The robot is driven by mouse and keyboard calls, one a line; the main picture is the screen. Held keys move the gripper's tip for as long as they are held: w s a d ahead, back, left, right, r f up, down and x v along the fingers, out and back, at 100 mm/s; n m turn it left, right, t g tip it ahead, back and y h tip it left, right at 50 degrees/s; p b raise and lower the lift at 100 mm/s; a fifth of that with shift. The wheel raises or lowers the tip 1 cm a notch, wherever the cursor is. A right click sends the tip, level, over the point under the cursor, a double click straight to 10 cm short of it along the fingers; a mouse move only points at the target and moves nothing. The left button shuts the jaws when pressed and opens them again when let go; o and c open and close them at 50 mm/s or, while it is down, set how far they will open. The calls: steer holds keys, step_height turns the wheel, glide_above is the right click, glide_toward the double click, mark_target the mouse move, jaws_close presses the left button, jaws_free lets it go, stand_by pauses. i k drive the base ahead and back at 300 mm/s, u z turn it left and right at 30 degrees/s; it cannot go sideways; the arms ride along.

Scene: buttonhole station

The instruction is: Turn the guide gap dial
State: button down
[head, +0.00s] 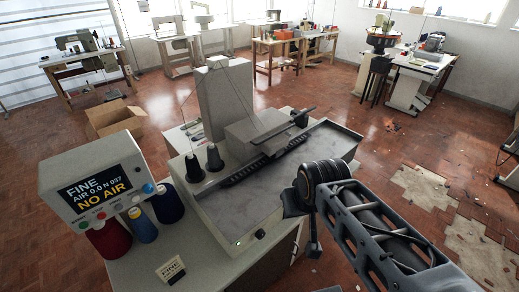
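The buttonhole machine (235,210) stands on a pale table, with a flat grey top and a slotted dark rail along it. I cannot pick out a part that is clearly the guide gap dial. A small black knob-like part (260,234) sits on the machine's front face beside a green light. My gripper (313,240) hangs off the black ribbed wrist, to the right of the machine and apart from that knob-like part. Its fingers are small and dark, and their opening does not show. The control box screen (90,188) reads "FINE", "AIR 0.0 N 037" and "NO AIR".
Red (110,238) and blue (167,204) thread cones stand by the control box. Two dark cones stand on the machine. A card (171,268) reading "FINE" lies in front. An open cardboard box (115,118) is on the floor behind.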

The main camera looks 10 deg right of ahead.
mark_target(261, 234)
steer(key=z, duration=1.3)
steer(key=k, duration=0.6)
steer(key=u, duration=1.5)
